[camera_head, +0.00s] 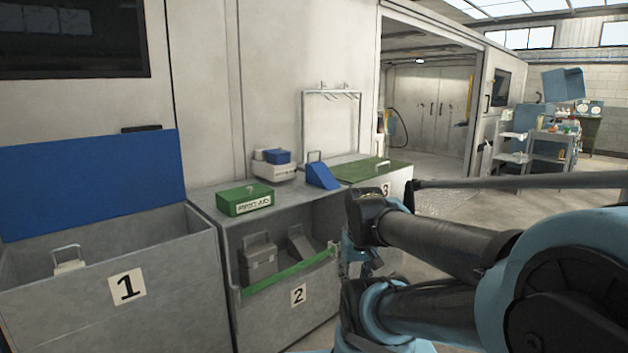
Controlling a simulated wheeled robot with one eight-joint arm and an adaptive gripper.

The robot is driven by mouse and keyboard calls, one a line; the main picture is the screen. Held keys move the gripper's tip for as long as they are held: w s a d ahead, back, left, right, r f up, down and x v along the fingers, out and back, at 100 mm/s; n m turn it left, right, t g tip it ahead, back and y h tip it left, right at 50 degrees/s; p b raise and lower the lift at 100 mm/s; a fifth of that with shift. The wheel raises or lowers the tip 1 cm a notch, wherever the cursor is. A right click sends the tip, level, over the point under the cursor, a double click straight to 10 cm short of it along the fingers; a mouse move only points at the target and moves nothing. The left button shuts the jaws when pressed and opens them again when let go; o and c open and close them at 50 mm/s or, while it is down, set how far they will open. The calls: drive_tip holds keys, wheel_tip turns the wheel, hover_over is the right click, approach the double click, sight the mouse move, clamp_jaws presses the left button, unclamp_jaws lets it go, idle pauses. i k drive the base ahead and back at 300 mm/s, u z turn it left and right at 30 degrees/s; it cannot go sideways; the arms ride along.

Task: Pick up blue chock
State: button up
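The blue chock (322,176), a wedge with a metal handle on top, sits on the grey bench top above the bin marked 2. It stands between a white box and a green lid. My arm reaches in from the right. My gripper (357,258) is partly hidden behind my arm links, in front of the right side of bin 2, lower than the chock and apart from it. I cannot see whether its fingers are open or shut.
A green first aid box (245,199) and a white box with a blue piece (275,165) stand left of the chock. Open bin 2 (310,308) holds a grey case and a grey chock. Bin 1 (170,285) has a raised blue lid. The green lid (368,170) lies right.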

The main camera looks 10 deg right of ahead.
sight(317, 174)
drive_tip(key=u, duration=0.05)
drive_tip(key=i, duration=1)
drive_tip(key=z, duration=0.05)
